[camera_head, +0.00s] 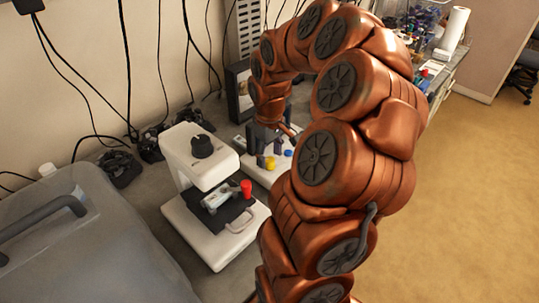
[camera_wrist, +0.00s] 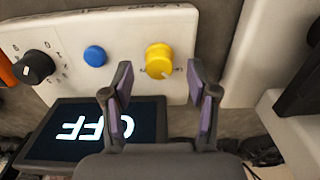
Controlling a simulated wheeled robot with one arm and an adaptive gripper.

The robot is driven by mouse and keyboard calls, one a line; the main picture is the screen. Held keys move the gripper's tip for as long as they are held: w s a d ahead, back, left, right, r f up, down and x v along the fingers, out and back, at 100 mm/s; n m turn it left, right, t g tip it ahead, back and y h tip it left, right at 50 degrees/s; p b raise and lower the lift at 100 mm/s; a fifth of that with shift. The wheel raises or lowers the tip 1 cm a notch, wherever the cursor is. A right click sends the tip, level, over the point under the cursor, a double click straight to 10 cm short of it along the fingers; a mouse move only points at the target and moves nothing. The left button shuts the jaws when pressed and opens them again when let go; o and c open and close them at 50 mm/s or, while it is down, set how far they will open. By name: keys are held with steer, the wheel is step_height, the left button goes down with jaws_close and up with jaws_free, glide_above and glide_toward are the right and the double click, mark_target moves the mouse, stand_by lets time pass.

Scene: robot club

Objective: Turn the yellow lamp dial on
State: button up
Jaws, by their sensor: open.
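The yellow lamp dial (camera_wrist: 159,60) is on a white panel (camera_wrist: 130,28) in the wrist view, with a pale mark on its lower face. It also shows small in the head view (camera_head: 270,163). My gripper (camera_wrist: 164,80) is open and empty. Its two purple-padded fingers reach toward the panel, one on each side below the dial. No contact with the dial is visible. A dark display (camera_wrist: 95,133) below the panel reads OFF, upside down in the wrist view. In the head view my gripper (camera_head: 267,148) is beside the panel, partly hidden by my arm.
A blue button (camera_wrist: 95,56) and a black dial (camera_wrist: 34,67) sit left of the yellow dial. A grey case (camera_head: 85,240) is at the left. Cables hang along the wall.

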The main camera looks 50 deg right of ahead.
steer(key=shift+f, duration=0.75)
jaws_close()
